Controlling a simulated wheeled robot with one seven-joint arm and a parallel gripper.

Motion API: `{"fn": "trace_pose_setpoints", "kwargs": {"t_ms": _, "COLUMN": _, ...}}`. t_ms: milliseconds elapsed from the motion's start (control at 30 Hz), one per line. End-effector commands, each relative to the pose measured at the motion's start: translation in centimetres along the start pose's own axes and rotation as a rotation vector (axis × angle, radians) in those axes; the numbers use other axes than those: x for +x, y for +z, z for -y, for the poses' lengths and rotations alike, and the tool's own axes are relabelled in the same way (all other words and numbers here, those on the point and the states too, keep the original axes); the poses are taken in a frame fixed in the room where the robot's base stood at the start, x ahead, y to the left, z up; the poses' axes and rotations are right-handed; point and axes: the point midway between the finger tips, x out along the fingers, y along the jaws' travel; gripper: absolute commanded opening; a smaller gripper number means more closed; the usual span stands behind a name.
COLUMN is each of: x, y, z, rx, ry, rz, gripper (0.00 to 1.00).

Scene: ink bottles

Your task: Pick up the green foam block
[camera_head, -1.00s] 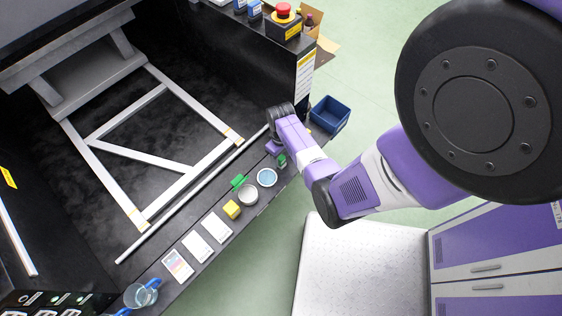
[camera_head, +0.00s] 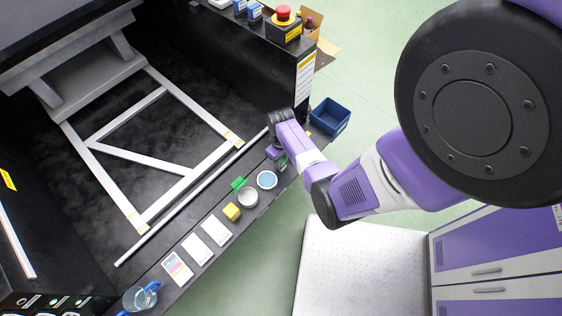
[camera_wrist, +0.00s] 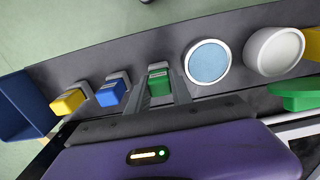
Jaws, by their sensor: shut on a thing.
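A green foam block (camera_wrist: 159,85) sits between the fingers of my gripper (camera_wrist: 158,92) in the wrist view, with a grey holder piece just behind it. My gripper is shut on this block. In the head view, the green block (camera_head: 283,162) shows as a small patch beside my gripper (camera_head: 276,156), at the right end of the dark ledge; my arm hides part of it. I cannot tell whether the block is clear of the ledge.
A blue block (camera_wrist: 110,93) and a yellow block (camera_wrist: 68,101) stand left of it in the wrist view. A blue-topped round dish (camera_wrist: 208,62), a white cup (camera_wrist: 273,52) and another green piece (camera_wrist: 298,95) lie right. A blue bin (camera_head: 329,117) stands beyond the ledge.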

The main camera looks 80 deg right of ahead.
Motion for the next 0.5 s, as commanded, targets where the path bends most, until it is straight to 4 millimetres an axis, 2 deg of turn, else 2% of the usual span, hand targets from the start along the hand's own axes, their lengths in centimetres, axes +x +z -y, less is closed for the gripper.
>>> {"fn": "trace_pose_setpoints", "kwargs": {"t_ms": 167, "x": -1.1, "y": 0.0, "z": 0.0, "rx": 0.000, "ry": 0.001, "rz": -0.001, "gripper": 0.00}}
{"fn": "trace_pose_setpoints", "kwargs": {"t_ms": 267, "x": -2.6, "y": 0.0, "z": 0.0, "rx": 0.000, "ry": 0.001, "rz": -0.002, "gripper": 0.00}}
{"fn": "trace_pose_setpoints", "kwargs": {"t_ms": 367, "x": -4.9, "y": -0.1, "z": 0.0, "rx": 0.000, "ry": 0.002, "rz": -0.004, "gripper": 0.00}}
{"fn": "trace_pose_setpoints", "kwargs": {"t_ms": 500, "x": -9.1, "y": -0.1, "z": 0.0, "rx": -0.001, "ry": 0.003, "rz": -0.006, "gripper": 0.00}}
